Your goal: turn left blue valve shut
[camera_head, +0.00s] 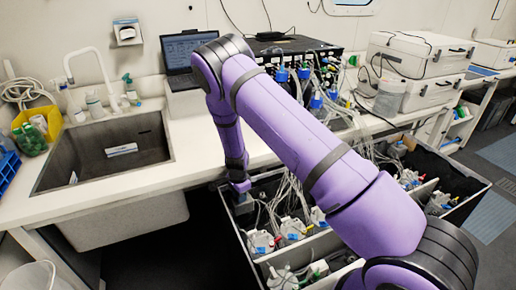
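My purple arm reaches over the open black crate (246,262), and my gripper (241,190) is at the crate's back left corner, pointing down. Its fingers are small and dark, so I cannot tell whether they are open or shut. A small grey-blue part (243,203) shows just below the gripper; I cannot tell whether they touch. Small blue parts show on the clear bottles in the crate, one at the left (263,249) and one beside it (294,236). I cannot tell which of these is the left blue valve or how any valve is turned. My arm hides part of the crate.
Blue-capped bottles (281,75) with tubes stand by a black rack on the white bench (190,160). A sink (115,150) and a laptop (185,45) are at left and back. Loose tubes (290,190) run down into the crate. White cases (415,55) stand at right.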

